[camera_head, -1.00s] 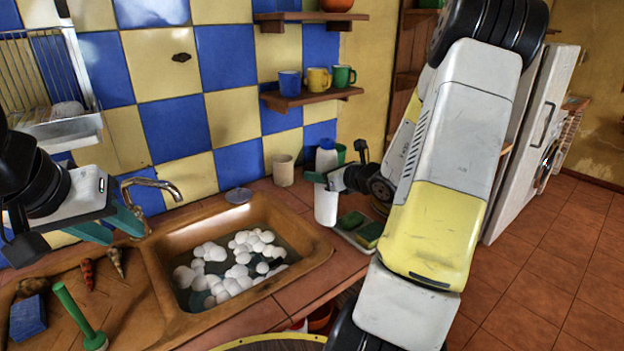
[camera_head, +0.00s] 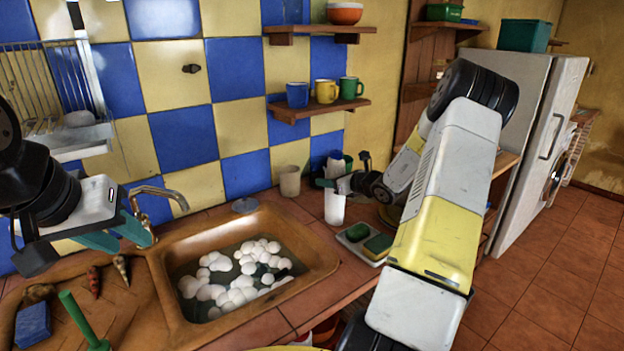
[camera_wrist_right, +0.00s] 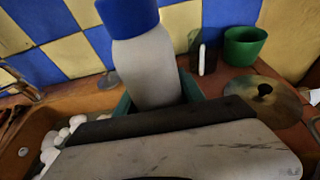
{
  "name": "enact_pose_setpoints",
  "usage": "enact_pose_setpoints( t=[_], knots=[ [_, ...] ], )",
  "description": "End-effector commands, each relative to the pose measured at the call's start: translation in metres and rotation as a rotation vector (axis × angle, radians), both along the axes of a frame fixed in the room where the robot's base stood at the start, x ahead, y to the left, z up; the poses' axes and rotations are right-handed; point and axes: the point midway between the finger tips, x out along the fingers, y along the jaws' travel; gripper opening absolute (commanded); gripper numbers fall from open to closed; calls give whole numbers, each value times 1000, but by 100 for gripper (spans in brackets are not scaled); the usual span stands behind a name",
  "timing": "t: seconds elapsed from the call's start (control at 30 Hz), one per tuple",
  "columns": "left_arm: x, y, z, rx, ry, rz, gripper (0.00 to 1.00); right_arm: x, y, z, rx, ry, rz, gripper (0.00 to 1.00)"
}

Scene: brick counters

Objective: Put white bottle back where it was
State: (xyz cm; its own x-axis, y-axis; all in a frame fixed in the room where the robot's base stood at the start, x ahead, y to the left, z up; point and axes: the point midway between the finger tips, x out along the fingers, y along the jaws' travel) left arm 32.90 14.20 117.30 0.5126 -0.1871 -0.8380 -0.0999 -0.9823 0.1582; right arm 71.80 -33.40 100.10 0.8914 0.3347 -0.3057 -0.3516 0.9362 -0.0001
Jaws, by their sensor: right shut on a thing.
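The white bottle (camera_head: 334,208) with a blue cap is in my right gripper (camera_head: 338,184), near the sink's right end. Its base appears slightly above the counter, by the sponge tray. In the right wrist view the bottle (camera_wrist_right: 147,65) stands between the green fingers, its blue cap (camera_wrist_right: 128,14) at the top edge, leaning slightly in the picture.
The sink (camera_head: 325,262) holds white foam. A beige cup (camera_head: 290,182) stands behind it. A tray with sponges (camera_head: 378,246) lies right of it. The right wrist view shows a green cup (camera_wrist_right: 243,46) and a round lid (camera_wrist_right: 265,108) right of the bottle. A mug shelf (camera_head: 318,108) hangs above.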

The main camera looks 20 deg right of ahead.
Motion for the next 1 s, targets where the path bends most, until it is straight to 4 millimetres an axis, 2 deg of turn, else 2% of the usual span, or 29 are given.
enact_pose_setpoints(
  t=[0.3,0.33,0.43,0.8,1.0],
  knots=[
    [0,0,0,0,0,0,36,0,0,-1,0,-3,0,0],
    [0,0,0,0,0,0,36,0,0,-2,1,-2,0,50],
    [0,0,0,0,0,0,36,0,0,-2,-1,-1,0,68],
    [0,0,0,0,0,0,36,0,0,2,-1,-3,0,68],
    [0,0,0,0,0,0,36,-27,-11,11,-2,-1,-3,68]
  ],
)
